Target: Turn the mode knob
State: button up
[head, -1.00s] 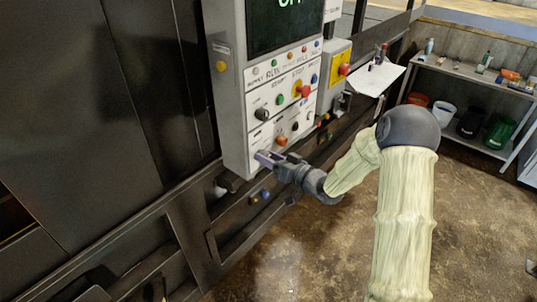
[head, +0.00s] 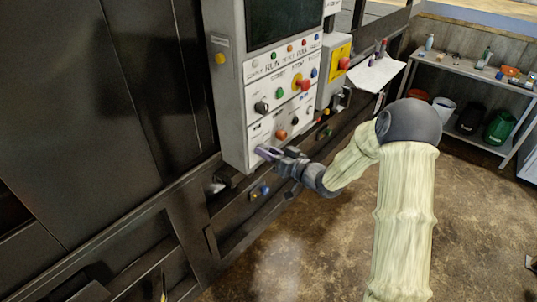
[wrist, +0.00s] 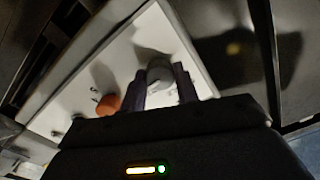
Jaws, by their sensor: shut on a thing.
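The control panel (head: 232,105) is a light grey box with white button plates and a dark screen. My gripper (head: 268,153) is at the panel's lower left corner in the head view, hiding what lies behind it. A separate black knob (head: 261,107) sits higher on the panel.
An orange-red button (head: 281,134) sits close to my gripper; it also shows in the wrist view (wrist: 107,104). A red emergency button (head: 344,63) on yellow is at the right. A shelf (head: 470,72) with bottles stands far right. The floor (head: 290,255) is clear.

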jog(key=n+b, duration=0.8)
jog(key=b, duration=0.3)
jog(key=shift+s+f, duration=0.1)
jog(key=shift+f, duration=0.05)
jog(key=shift+b, duration=0.3)
jog(key=o, duration=1)
jog(key=shift+c, duration=0.2)
jog(key=shift+d, duration=0.1)
jog(key=b+v, duration=0.3)
jog(key=v, duration=1.4)
jog(key=shift+s+r, duration=0.2)
jog(key=shift+r, duration=0.15)
